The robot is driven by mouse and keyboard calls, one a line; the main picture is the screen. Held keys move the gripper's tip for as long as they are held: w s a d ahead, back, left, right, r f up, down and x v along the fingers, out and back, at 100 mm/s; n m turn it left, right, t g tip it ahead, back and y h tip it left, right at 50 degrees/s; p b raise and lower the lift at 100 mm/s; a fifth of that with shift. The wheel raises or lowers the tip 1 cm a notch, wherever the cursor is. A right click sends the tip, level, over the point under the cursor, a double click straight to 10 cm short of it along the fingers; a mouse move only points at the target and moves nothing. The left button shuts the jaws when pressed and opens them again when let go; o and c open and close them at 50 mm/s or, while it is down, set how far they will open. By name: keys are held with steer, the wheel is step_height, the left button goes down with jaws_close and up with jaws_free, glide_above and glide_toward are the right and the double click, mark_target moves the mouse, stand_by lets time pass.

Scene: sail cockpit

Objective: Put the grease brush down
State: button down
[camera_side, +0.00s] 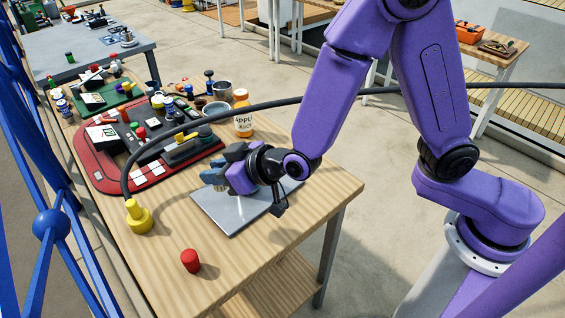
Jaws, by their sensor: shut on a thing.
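My gripper (215,172) is low over a flat grey plate (230,212) on the wooden table. It is shut on what seems to be the grease brush, which is mostly hidden by the fingers and wrist. Only a small tan part of the brush (218,187) shows just below the fingers. I cannot tell whether it touches the plate.
A red tray (92,176) with dark tools and small parts lies left of the gripper. A yellow plug (138,217) on a black cable and a red cylinder (190,261) stand nearer. The table's front right is clear.

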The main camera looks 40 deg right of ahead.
step_height(320, 180, up, 5)
steer(key=shift+w+d+r, duration=0.1)
steer(key=shift+w, duration=0.05)
steer(key=w+d+r+n+g+y, duration=0.3)
steer(key=w+d, duration=0.5)
steer(key=d, duration=0.6)
steer(key=s+d+f+n+g+y, duration=0.15)
steer(key=s+d, duration=0.25)
steer(key=d, duration=0.4)
steer(key=s+d+f+n+y, duration=0.1)
steer(key=s+d+f+n, duration=0.15)
steer(key=d, duration=0.55)
steer(key=shift+s+a+f, duration=0.1)
steer(key=shift+s+f, duration=0.05)
steer(key=shift+f, duration=8.4)
steer(key=shift+f, duration=0.1)
